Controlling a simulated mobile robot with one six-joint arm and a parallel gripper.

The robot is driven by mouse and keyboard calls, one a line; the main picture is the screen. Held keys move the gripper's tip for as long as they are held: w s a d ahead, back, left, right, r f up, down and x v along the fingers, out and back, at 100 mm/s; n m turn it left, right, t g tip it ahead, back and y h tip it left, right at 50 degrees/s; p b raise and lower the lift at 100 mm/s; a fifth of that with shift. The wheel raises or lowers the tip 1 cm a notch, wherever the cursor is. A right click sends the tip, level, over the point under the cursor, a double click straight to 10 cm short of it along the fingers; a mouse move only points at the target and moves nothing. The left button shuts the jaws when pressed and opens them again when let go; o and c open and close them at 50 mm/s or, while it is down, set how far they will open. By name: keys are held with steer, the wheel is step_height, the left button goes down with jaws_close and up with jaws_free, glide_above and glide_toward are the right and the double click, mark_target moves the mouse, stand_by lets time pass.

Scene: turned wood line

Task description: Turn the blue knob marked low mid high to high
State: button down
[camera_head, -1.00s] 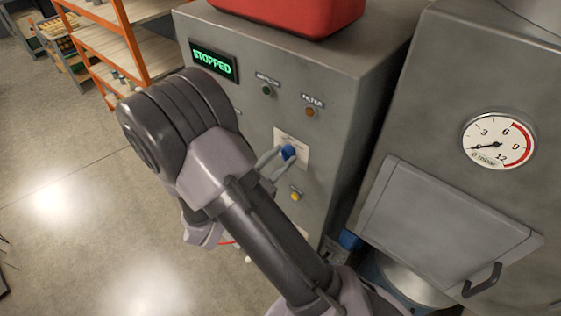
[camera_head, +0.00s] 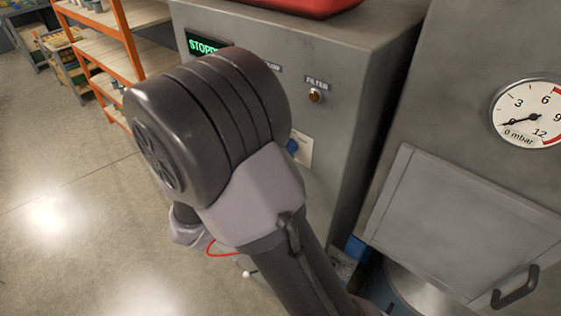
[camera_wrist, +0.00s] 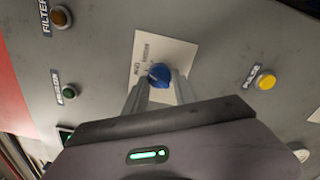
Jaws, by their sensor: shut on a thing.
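The blue knob (camera_wrist: 158,74) sits on a white label plate (camera_wrist: 168,50) on the grey cabinet front. In the wrist view the plate shows partly readable lettering above and left of the knob. My gripper (camera_wrist: 160,82) is shut on the knob, one finger at each side. The knob's pointer and exact setting are not clear. In the head view only an edge of the blue knob (camera_head: 292,147) and part of its plate (camera_head: 304,150) show. My arm hides the gripper and the rest there.
A filter lamp or button (camera_head: 315,96) is above the knob. In the wrist view a yellow button (camera_wrist: 265,80) and a green one (camera_wrist: 69,92) flank it. A display (camera_head: 203,44) reads partly "STOP". A gauge (camera_head: 527,112) and hatch (camera_head: 455,225) are to the right.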

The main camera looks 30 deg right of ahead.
steer(key=shift+m+b, duration=1.85)
steer(key=shift+m, duration=0.05)
steer(key=shift+r, duration=0.1)
steer(key=c, duration=1)
jaws_free()
steer(key=p+v, duration=0.2)
steer(key=v, duration=1.5)
steer(key=shift+s+a+p, duration=0.1)
steer(key=shift+a+p, duration=0.1)
steer(key=shift+p, duration=0.1)
